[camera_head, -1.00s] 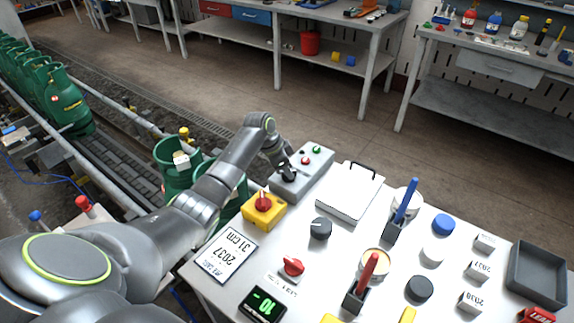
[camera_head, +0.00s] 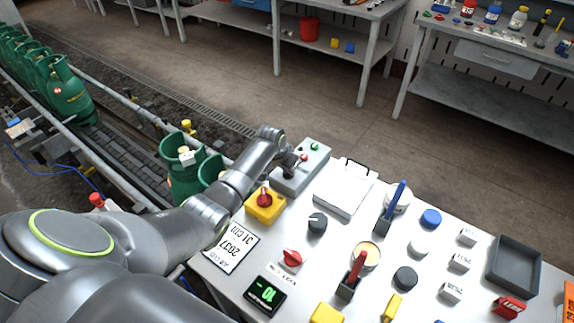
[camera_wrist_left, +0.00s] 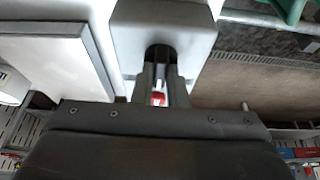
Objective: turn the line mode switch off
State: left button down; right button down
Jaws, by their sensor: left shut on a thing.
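A grey control box (camera_head: 316,164) stands at the far left corner of the white table, with a green button (camera_head: 314,146) and a red button (camera_head: 303,157) on top. My left gripper (camera_head: 289,164) is at the near end of this box, shut on a dark switch knob, which the fingers mostly hide. In the left wrist view the fingers (camera_wrist_left: 161,78) are close together over the pale box (camera_wrist_left: 190,28), around the dark knob (camera_wrist_left: 161,52). A red part shows between them. The knob's setting cannot be read. My right gripper is out of view.
A yellow box with a red knob (camera_head: 265,199), a black dial (camera_head: 317,222), a red switch (camera_head: 292,257) and a clipboard (camera_head: 345,190) are near my left arm. Green cylinders (camera_head: 180,170) stand beside the table on the conveyor side. A grey tray (camera_head: 515,266) is at the right.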

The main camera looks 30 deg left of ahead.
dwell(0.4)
pick_arm(q)
jog(key=c, duration=1.4)
grip_release()
jog(key=shift+c, duration=0.2)
jog(key=shift+v, duration=0.85)
jog(key=b+v, duration=0.1)
jog(key=v, duration=1.4)
jog(key=shift+s+r, duration=0.15)
jog(key=shift+r, duration=0.2)
jog(key=shift+s+f, duration=0.1)
